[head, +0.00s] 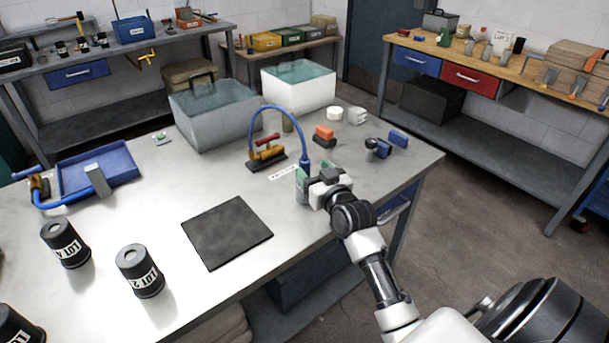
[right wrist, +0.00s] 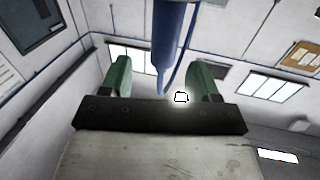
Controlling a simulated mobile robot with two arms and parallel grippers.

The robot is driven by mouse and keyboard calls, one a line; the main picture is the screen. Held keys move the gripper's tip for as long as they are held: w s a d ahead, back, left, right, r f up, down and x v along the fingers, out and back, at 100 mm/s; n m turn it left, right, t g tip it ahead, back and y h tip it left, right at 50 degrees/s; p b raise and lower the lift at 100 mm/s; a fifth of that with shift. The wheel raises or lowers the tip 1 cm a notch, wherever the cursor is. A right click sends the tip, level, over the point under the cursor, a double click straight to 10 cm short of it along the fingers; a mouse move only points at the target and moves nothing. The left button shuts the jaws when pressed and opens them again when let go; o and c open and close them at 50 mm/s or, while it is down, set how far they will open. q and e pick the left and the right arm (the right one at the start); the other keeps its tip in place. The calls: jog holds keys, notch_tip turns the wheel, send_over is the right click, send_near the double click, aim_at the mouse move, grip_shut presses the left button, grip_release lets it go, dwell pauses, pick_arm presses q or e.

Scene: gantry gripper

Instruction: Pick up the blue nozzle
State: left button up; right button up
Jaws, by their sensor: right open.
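The blue nozzle (head: 305,163) hangs at the end of a blue hose (head: 270,108) that arches up from a brass valve with a red handle (head: 266,150). My right gripper (head: 313,175) is open at the nozzle, over the table's right part. In the right wrist view, the nozzle (right wrist: 166,45) shows between the two green fingers (right wrist: 162,78), nearer the left one, with gaps on both sides. Whether it touches a finger cannot be told. In the head view the gripper partly hides the nozzle's lower end. My left gripper is out of view.
Two water tanks (head: 212,125) stand behind the valve. Small orange (head: 324,132) and blue (head: 398,138) parts lie to the right. A dark mat (head: 227,232), black LOT canisters (head: 139,271) and a blue tray (head: 110,155) with another hose lie left.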

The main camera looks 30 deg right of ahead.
aim_at(302, 158)
jog(key=w, duration=0.3)
jog(key=w+p, duration=0.1)
jog(key=w, duration=0.1)
jog(key=shift+w+d+r, duration=0.15)
jog(key=shift+w, duration=0.45)
jog(key=shift+s, duration=0.1)
jog(key=shift+c, duration=0.5)
jog(key=c, duration=0.9)
